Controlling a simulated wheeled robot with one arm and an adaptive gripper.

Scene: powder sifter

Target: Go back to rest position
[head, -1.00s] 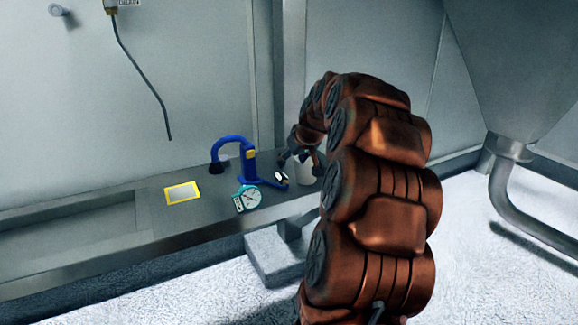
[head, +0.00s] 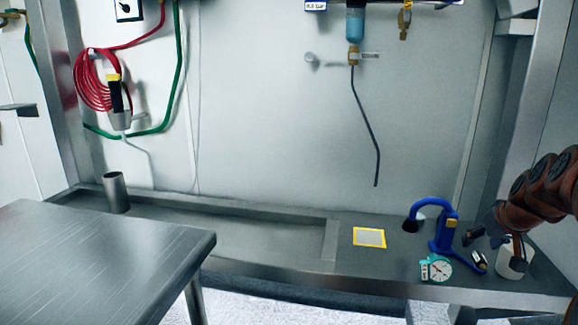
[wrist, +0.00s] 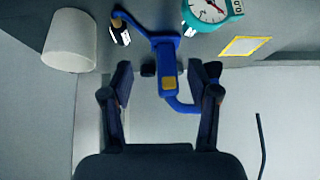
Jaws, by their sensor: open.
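My gripper (head: 493,245) is at the right of the head view, above the steel bench beside a blue stand (head: 444,236). In the wrist view my gripper (wrist: 161,82) is open, with nothing between its fingers. The blue stand (wrist: 163,60) shows beyond and between the fingers there. A white cup (head: 516,260) stands to the right of the stand, partly behind my gripper; it also shows at the upper left of the wrist view (wrist: 70,47). I cannot tell whether the gripper touches anything.
A teal round dial gauge (head: 436,268) and a yellow-framed plate (head: 369,237) are on the bench (head: 340,268). A steel table (head: 100,255) fills the lower left. A metal cylinder (head: 116,192) stands behind it. A red coiled hose (head: 91,80) and a dark hanging tube (head: 366,130) are at the wall.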

